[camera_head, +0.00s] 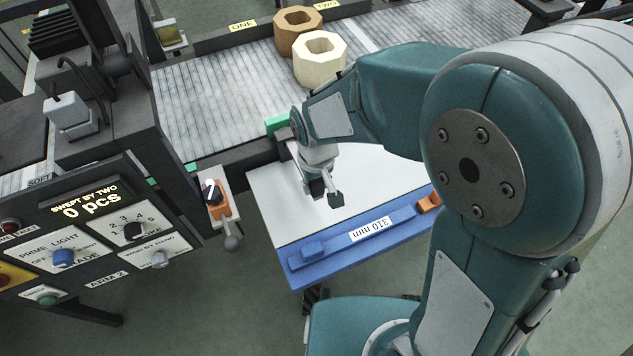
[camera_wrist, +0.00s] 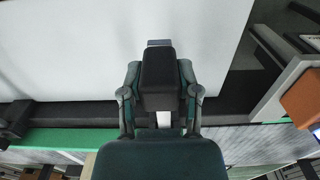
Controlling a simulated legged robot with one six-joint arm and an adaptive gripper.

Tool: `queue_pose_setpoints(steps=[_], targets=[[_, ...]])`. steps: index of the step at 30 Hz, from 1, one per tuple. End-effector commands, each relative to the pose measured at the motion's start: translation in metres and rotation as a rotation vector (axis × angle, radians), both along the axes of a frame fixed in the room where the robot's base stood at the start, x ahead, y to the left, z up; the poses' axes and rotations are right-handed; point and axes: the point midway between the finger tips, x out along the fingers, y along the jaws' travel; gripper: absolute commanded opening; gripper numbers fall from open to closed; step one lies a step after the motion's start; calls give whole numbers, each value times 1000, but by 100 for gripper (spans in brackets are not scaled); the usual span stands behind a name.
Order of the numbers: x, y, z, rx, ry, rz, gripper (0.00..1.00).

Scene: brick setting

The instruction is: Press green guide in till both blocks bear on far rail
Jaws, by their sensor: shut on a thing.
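A brown octagonal block (camera_head: 284,44) and a cream one (camera_head: 312,76), each with a hole, sit on the grey slatted belt. The brown block overlaps the dark far rail (camera_head: 214,43) in view; I cannot tell whether it touches. The cream block is nearer and looks apart from the rail. The green guide shows as a short piece (camera_head: 277,123) by my wrist and as a strip in the wrist view (camera_wrist: 70,141); my arm hides much of it. My gripper (camera_head: 322,194) is over the white board, shut on a dark block (camera_wrist: 160,72). Its link to the guide is hidden.
The white board (camera_head: 282,200) has a blue front edge (camera_head: 335,245) marked 310 mm. A control panel (camera_head: 90,235) reading 0 pcs fills the lower left. The belt left of the blocks is clear.

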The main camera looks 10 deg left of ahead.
Motion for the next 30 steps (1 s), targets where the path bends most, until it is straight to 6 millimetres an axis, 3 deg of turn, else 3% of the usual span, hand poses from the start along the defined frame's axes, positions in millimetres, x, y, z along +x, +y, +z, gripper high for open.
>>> queue_pose_setpoints(steps=[18,24,30], targets=[[94,59,-2,1,2,0,0],[108,67,-1,2,0,0,0],[109,68,-1,2,-2,0,0]])
